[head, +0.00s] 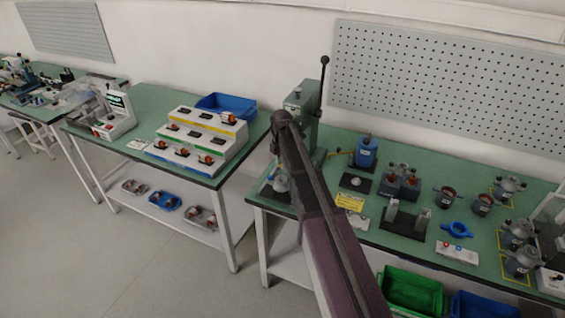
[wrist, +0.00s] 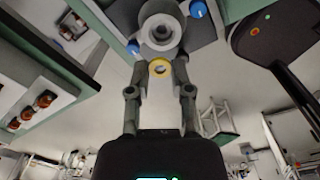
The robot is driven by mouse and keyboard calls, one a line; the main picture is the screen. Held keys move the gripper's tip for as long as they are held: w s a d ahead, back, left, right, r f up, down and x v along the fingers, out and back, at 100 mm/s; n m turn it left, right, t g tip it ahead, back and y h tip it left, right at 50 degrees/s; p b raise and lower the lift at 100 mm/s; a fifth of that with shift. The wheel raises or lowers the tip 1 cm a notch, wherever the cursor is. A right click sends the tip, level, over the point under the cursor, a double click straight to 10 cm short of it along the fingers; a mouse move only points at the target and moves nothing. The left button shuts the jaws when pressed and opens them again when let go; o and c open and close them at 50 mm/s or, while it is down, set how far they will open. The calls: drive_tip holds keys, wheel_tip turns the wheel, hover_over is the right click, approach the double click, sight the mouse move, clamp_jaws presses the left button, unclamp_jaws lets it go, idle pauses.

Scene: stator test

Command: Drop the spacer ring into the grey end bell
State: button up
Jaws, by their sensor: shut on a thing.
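In the wrist view my gripper (wrist: 159,72) is shut on the spacer ring (wrist: 159,68), a small yellow ring held between the fingertips. The grey end bell (wrist: 162,30), a round grey part with a dark central bore, shows just past the ring. The ring appears beside its near edge in the picture; I cannot tell the height gap between them. In the head view a pale round part (head: 281,183) sits at the foot of the green press, partly behind my arm, possibly the end bell. My gripper and the ring are hidden there.
The green press (head: 303,105) with its upright lever stands at the bench's left end. Blue knobs (wrist: 198,9) flank the end bell. A gap separates the left bench.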

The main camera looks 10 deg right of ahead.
drive_tip(key=shift+f+b, duration=2.3)
drive_tip(key=shift+f, duration=0.1)
drive_tip(key=shift+f, duration=0.1)
drive_tip(key=shift+f+b, duration=0.55)
drive_tip(key=shift+b, duration=0.1)
drive_tip(key=shift+f, duration=0.2)
drive_tip(key=o, duration=0.8)
drive_tip(key=shift+r, duration=0.15)
